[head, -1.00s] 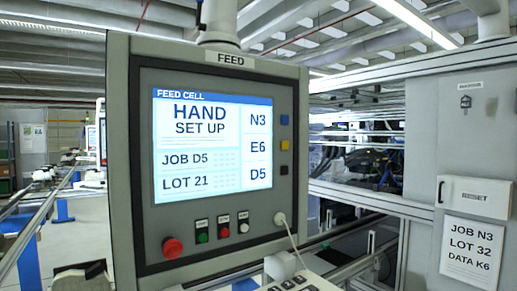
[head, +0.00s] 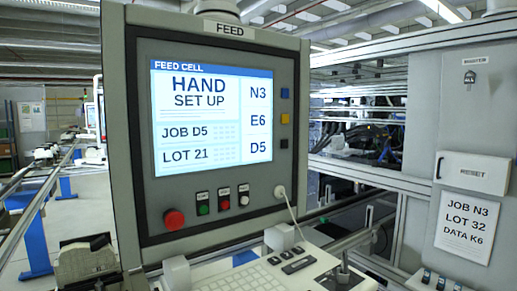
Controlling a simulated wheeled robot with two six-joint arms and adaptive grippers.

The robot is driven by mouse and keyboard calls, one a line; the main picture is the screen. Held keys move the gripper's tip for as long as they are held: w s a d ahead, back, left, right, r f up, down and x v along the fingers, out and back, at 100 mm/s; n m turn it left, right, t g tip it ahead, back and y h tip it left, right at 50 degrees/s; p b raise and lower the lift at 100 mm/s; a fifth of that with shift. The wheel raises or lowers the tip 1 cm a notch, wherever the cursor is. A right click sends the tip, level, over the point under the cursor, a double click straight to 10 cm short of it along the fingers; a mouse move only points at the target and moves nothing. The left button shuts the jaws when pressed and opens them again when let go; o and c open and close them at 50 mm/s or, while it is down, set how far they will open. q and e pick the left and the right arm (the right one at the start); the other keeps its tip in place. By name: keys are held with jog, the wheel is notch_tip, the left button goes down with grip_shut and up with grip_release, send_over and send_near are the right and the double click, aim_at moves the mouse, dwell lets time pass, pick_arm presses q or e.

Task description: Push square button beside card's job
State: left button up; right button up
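A card (head: 466,228) on the grey cabinet at the right reads JOB N3, LOT 32, DATA K6. The FEED panel's lit screen (head: 200,145) reads HAND SET UP, JOB D5, LOT 21. Its right column shows N3, E6 and D5 from top to bottom. Beside these labels on the bezel are three square buttons: a blue button (head: 284,93) by N3, a yellow button (head: 284,118) by E6 and a black button (head: 284,143) by D5. Neither of my grippers is in view.
Below the screen are a red mushroom knob (head: 174,219) and small green, red and white controls. A keyboard shelf (head: 262,277) juts out under the panel. A cabinet handle box (head: 472,174) sits above the card. Rails run along the left.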

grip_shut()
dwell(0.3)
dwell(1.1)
